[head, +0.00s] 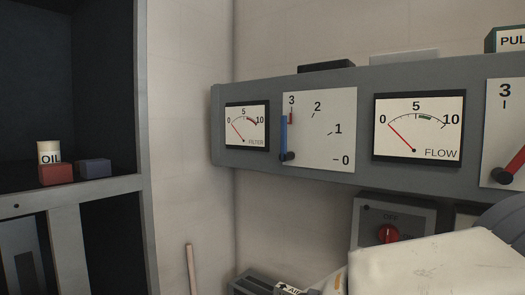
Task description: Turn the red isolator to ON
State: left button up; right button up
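The red isolator (388,234) is a round red knob on a grey wall box (366,230), below the gauge panel in the head view. A dark label, apparently OFF, sits above the knob. Another label to its right is partly cut off by my pale arm link. The knob's handle seems to stand about upright, towards the upper label, but it is small and dim. My arm link covers the lower right of the box. Neither gripper shows, so I see nothing touching the knob.
The grey panel (225,172) above holds a FILTER gauge (246,140), a FLOW gauge (418,145) and levers with scales. Bare wall lies left of the box.

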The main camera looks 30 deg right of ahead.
aim_at(388, 234)
jog(key=z, duration=2.05)
jog(key=k, duration=0.35)
jog(key=u, duration=0.5)
jog(key=i, duration=0.4)
jog(key=z, duration=0.1)
